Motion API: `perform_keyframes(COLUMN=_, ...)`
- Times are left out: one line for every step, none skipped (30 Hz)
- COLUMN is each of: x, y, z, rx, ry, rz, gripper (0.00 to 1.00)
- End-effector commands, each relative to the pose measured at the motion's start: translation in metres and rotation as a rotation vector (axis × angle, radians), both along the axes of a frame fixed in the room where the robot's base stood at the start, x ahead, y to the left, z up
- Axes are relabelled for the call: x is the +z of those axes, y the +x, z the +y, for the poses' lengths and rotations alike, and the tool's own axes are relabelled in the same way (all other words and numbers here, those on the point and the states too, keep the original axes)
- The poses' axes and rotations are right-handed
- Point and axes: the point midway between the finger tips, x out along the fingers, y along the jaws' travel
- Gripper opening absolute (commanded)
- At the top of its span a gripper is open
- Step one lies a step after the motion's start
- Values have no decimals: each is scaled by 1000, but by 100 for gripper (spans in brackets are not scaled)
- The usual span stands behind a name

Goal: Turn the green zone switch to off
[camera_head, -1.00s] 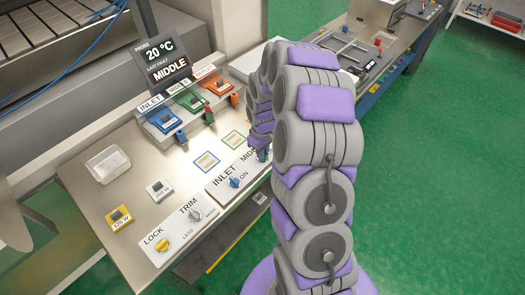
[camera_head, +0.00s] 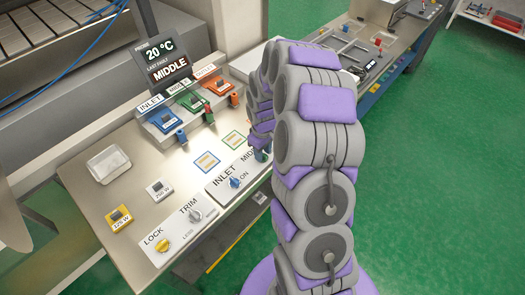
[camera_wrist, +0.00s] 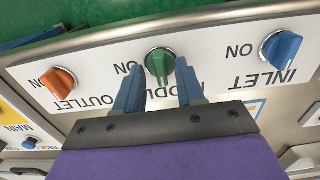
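The green zone switch (camera_wrist: 160,63) is a round knob with a raised grip, on the white panel above the upside-down MIDDLE label in the wrist view. An ON mark lies to its left there. The grip runs roughly up and down in that picture. My gripper (camera_wrist: 159,72) is open, with one blue fingertip on each side of the green knob. I cannot tell whether either finger touches it. In the head view my arm hides most of the MIDDLE part of the panel.
The orange OUTLET knob (camera_wrist: 59,82) and the blue INLET knob (camera_wrist: 281,48) flank the green one. The blue knob also shows in the head view (camera_head: 235,183). A yellow LOCK knob (camera_head: 162,245) and TRIM knob (camera_head: 195,215) are nearer. A display (camera_head: 165,62) reads MIDDLE as last fault.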

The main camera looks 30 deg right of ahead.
Motion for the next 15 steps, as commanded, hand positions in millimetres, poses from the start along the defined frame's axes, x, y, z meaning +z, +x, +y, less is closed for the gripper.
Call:
perform_keyframes(x=6, y=1, z=0, rx=0, ry=0, rz=-2, gripper=38)
perform_keyframes(x=9, y=1, z=0, rx=0, ry=0, rz=-2, gripper=38)
perform_keyframes(x=16, y=1, z=0, rx=0, ry=0, rz=-4, gripper=38)
perform_keyframes(x=21, y=2, z=0, rx=0, ry=-1, rz=-7, gripper=38)
perform_keyframes(x=27, y=2, z=0, rx=-1, ry=-1, rz=-9, gripper=38)
perform_keyframes(x=36, y=2, z=0, rx=-1, ry=-1, rz=-10, gripper=38)
perform_keyframes(x=42, y=2, z=0, rx=-1, ry=-2, rz=-9, gripper=38)
perform_keyframes(x=49, y=2, z=0, rx=-1, ry=-1, rz=-8, gripper=38)
perform_keyframes(x=58, y=2, z=0, rx=-1, ry=0, rz=-8, gripper=38)
perform_keyframes(x=64, y=2, z=0, rx=0, ry=0, rz=-9, gripper=38)
perform_keyframes(x=71, y=3, z=0, rx=0, ry=0, rz=-9, gripper=38)
perform_keyframes(x=80, y=2, z=0, rx=0, ry=0, rz=-6, gripper=38)
perform_keyframes(x=87, y=2, z=0, rx=0, ry=0, rz=-6, gripper=38)
perform_keyframes(x=94, y=2, z=0, rx=1, ry=1, rz=-7, gripper=38)
perform_keyframes(x=103, y=3, z=0, rx=0, ry=0, rz=-9, gripper=38)
